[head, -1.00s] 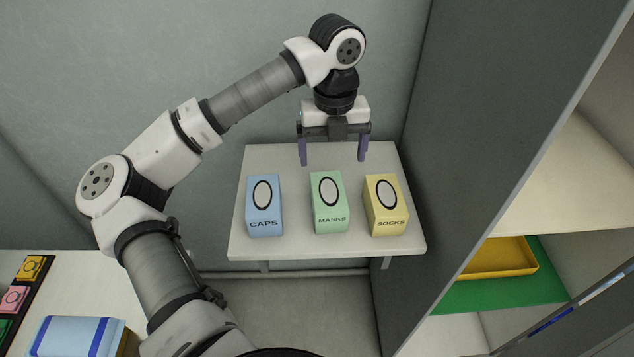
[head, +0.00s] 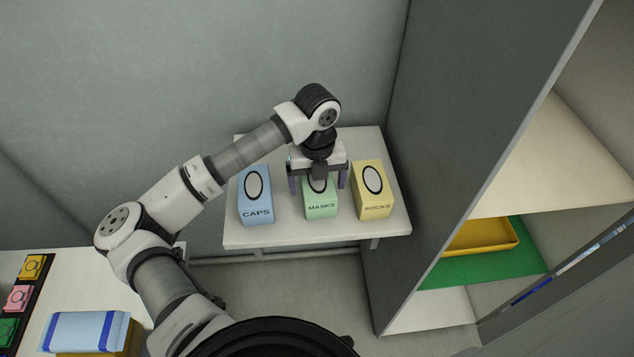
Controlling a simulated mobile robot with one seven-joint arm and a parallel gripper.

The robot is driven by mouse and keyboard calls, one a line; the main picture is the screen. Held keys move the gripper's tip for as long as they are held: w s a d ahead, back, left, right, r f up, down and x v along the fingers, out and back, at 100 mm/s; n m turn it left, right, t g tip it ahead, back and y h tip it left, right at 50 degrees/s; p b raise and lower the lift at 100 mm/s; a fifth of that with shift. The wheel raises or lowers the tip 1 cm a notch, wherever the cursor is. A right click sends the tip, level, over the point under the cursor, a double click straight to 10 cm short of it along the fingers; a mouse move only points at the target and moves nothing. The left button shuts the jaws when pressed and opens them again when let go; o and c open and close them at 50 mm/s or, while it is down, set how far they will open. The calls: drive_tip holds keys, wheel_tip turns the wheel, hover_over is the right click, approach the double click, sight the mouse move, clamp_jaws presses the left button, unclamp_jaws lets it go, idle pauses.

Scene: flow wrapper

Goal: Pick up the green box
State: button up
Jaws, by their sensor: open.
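The green box (head: 320,207), marked MASKS, stands on a small white shelf table (head: 260,238) between two other boxes. My gripper (head: 318,186) is open and points down over the green box. One finger shows at the box's left side and one at its right side. The gripper body hides part of the box's upper face and its oval. I cannot tell whether the fingers touch the box.
A blue CAPS box (head: 256,196) stands close on the left and a yellow SOCKS box (head: 372,190) close on the right. A tall grey cabinet wall (head: 440,130) rises right of the table. A yellow tray (head: 484,238) lies inside the cabinet.

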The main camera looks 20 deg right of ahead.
drive_tip(key=shift+f, duration=0.85)
drive_tip(key=shift+c, duration=0.4)
drive_tip(key=c, duration=1)
drive_tip(key=shift+r, duration=0.15)
